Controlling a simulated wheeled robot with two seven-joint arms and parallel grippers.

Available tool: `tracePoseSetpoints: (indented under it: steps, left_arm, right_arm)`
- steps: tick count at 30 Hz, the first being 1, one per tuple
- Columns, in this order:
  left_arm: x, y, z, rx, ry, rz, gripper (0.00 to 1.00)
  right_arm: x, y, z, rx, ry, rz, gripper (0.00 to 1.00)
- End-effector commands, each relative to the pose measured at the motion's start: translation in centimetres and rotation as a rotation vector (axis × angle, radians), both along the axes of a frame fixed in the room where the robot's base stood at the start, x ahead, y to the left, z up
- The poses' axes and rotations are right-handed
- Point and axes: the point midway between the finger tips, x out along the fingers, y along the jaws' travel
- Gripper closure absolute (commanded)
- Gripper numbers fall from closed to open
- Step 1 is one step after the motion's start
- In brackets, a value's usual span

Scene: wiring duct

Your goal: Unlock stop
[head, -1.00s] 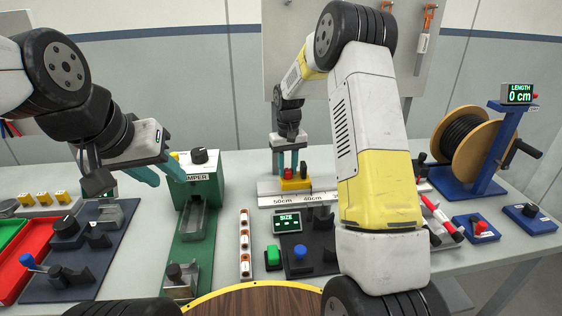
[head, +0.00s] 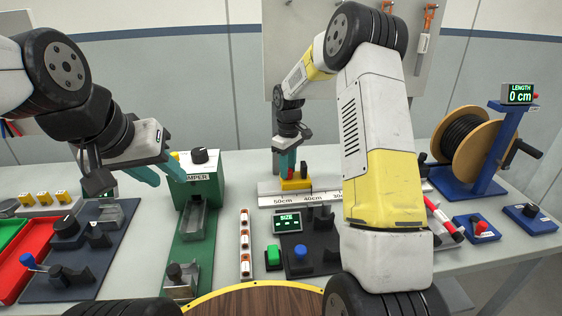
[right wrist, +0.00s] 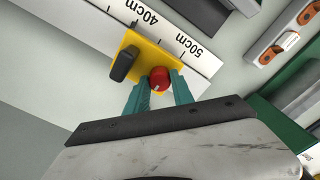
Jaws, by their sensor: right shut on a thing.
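The stop is a yellow block (head: 296,185) on the white ruler rail (head: 330,195), between the 40cm and 50cm marks. In the right wrist view the yellow stop (right wrist: 133,55) carries a red knob (right wrist: 159,78) and a black lever (right wrist: 124,64). My right gripper (head: 287,165) points down over the stop; its teal fingers (right wrist: 159,92) are on either side of the red knob and shut on it. My left gripper (head: 165,180) hangs at the left beside the green crimper (head: 203,178), its teal fingers apart and empty.
A cable reel (head: 465,140) and length display (head: 518,95) are at right. A red tray (head: 30,255) is at left.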

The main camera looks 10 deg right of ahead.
Motion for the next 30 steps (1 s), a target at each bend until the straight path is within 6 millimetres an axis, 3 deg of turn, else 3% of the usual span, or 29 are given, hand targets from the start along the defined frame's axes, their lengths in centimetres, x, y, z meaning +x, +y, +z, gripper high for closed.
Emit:
tracePoseSetpoints:
  steps: [13,14,16,26,30]
  left_arm:
    - [0.0,0.0,0.0,0.000,0.000,0.000,0.64]
    - [0.0,0.0,0.0,0.000,0.000,0.000,0.64]
    - [0.0,0.0,0.0,0.000,0.000,0.000,0.64]
    - [0.0,0.0,0.0,0.000,0.000,0.000,0.64]
    - [0.0,0.0,0.0,0.000,0.000,0.000,0.64]
  right_arm:
    - [0.1,0.0,0.1,0.000,-0.003,0.009,1.00]
    - [0.1,0.0,0.1,0.000,-0.003,0.009,0.65]
    - [0.1,0.0,0.1,0.000,-0.003,0.009,0.52]
    - [0.0,0.0,0.1,0.000,-0.001,0.008,0.49]
    - [0.1,0.0,1.4,-0.001,-0.004,0.008,0.49]
